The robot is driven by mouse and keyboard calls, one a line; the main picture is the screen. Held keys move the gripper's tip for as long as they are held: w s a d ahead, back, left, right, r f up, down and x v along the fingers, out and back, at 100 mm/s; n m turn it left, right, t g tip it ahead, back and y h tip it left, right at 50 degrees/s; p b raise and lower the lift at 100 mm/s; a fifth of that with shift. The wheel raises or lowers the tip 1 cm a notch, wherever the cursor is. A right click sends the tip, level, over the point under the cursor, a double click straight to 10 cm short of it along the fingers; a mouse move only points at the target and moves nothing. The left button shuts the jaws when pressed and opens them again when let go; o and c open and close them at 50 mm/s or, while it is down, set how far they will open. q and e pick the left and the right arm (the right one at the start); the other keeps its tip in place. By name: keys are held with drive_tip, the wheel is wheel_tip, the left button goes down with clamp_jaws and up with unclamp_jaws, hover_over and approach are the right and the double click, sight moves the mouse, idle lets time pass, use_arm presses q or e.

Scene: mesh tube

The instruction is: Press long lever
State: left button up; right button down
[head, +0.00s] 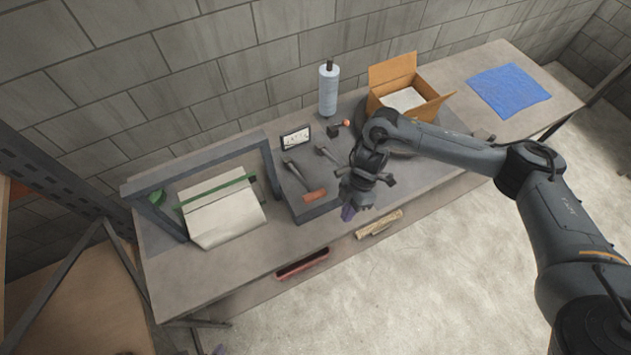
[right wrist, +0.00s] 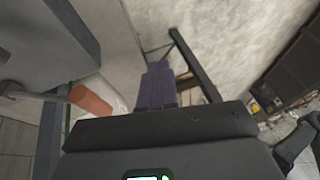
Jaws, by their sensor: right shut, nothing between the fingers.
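The long lever (head: 305,180) is a grey rod with an orange-red grip (head: 315,195), on a dark machine box (head: 312,210) at the middle of the bench. In the right wrist view its orange grip (right wrist: 92,98) shows left of my fingers. A shorter grey lever (head: 325,152) stands behind and to the right. My right gripper (head: 348,212) is shut and empty, with purple fingertips, just right of the long lever's grip and apart from it. A small purple tip at the bottom edge looks like my left gripper (head: 218,350); its jaws cannot be made out.
A grey frame (head: 195,165) with a pale sheet (head: 225,213) stands left of the box. The bench's front left surface is clear.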

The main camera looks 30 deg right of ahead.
drive_tip(key=w+a+r+t+p, duration=0.1)
drive_tip(key=w+r+t+p, duration=0.1)
drive_tip(key=w+r, duration=1)
wheel_tip(320, 180, up, 3)
drive_tip(key=shift+f+n+h, duration=0.2)
drive_tip(key=shift+n+h, duration=0.1)
drive_tip(key=shift+h, duration=0.1)
drive_tip(key=shift+f, duration=0.1)
drive_tip(key=b, duration=0.1)
hover_over(313, 194)
drive_tip(key=f, duration=0.6)
drive_tip(key=d+f, duration=0.1)
drive_tip(key=f, duration=0.2)
drive_tip(key=shift+w+f, duration=0.15)
drive_tip(key=shift+w, duration=0.2)
drive_tip(key=f, duration=0.2)
drive_tip(key=shift+s+f+p, duration=0.2)
drive_tip(key=shift+f+p, duration=0.1)
drive_tip(key=shift+f, duration=0.75)
drive_tip(key=shift+s, duration=0.1)
